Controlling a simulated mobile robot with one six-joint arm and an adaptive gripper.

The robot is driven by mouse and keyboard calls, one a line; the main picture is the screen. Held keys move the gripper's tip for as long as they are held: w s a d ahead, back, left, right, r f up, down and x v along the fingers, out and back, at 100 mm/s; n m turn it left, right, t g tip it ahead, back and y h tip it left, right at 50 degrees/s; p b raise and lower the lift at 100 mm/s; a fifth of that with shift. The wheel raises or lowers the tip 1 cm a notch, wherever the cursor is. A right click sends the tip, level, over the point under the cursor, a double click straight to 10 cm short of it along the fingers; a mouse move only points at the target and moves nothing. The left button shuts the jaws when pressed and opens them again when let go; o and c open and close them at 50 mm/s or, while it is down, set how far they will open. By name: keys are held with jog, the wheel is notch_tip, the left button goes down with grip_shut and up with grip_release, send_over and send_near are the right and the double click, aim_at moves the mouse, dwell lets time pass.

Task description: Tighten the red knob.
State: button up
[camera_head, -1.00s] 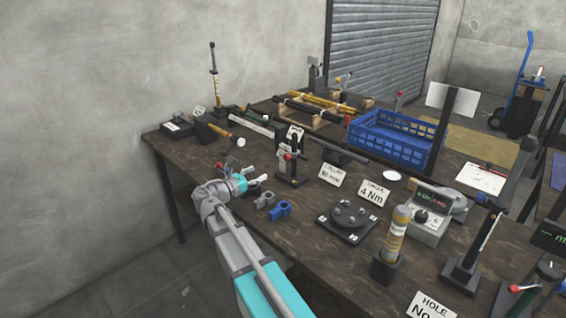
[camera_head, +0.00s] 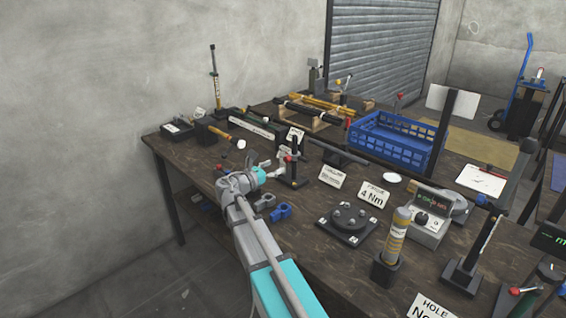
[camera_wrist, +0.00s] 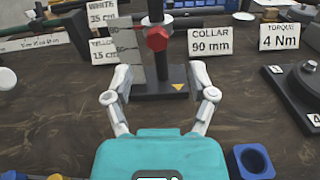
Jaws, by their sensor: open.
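The red knob (camera_wrist: 157,38) sits on the front of a dark upright post with a scale plate beside it, on a dark base (camera_wrist: 150,84), in the wrist view. In the head view the small red knob (camera_head: 288,158) shows on the post, right at my gripper. My gripper (camera_wrist: 160,82) is open, its two pale fingers apart on either side of the base's front. In the wrist view the knob appears between and beyond the fingertips, with no contact visible. In the head view my gripper (camera_head: 278,166) is close to the stand's left side.
Cards reading "COLLAR 90 mm" (camera_wrist: 211,42) and "TORQUE 4 Nm" (camera_wrist: 279,37) stand to the right. A round dark plate (camera_head: 347,222) and a blue crate (camera_head: 390,140) are farther right.

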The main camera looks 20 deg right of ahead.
aim_at(286, 161)
jog(key=shift+x, duration=3.2)
